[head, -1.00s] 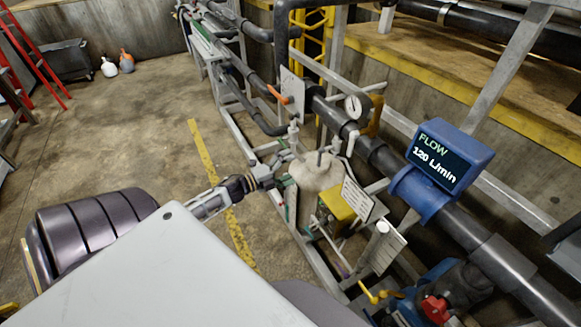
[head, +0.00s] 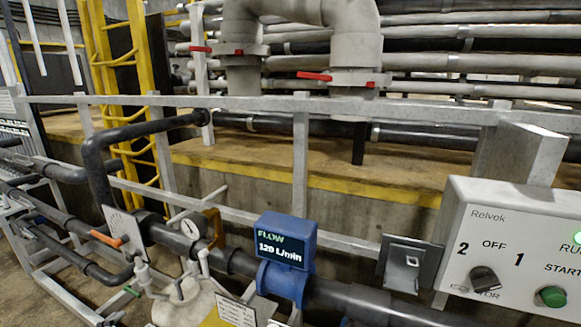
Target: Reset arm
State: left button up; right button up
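Neither of my arms and neither gripper shows in the head view. A blue flow meter (head: 287,250) reading 120 L/min sits on the dark pipe in the lower middle. A control panel (head: 515,250) with an isolator knob (head: 485,279) and a green start button (head: 551,296) stands at the right. The knob's exact setting is hard to read. The top of a pale tank (head: 183,305) shows at the bottom edge.
A grey metal rail frame (head: 350,106) runs across the view. A yellow ladder (head: 138,85) stands behind it at the left. Valves with red handles (head: 314,76) sit on thick grey pipes.

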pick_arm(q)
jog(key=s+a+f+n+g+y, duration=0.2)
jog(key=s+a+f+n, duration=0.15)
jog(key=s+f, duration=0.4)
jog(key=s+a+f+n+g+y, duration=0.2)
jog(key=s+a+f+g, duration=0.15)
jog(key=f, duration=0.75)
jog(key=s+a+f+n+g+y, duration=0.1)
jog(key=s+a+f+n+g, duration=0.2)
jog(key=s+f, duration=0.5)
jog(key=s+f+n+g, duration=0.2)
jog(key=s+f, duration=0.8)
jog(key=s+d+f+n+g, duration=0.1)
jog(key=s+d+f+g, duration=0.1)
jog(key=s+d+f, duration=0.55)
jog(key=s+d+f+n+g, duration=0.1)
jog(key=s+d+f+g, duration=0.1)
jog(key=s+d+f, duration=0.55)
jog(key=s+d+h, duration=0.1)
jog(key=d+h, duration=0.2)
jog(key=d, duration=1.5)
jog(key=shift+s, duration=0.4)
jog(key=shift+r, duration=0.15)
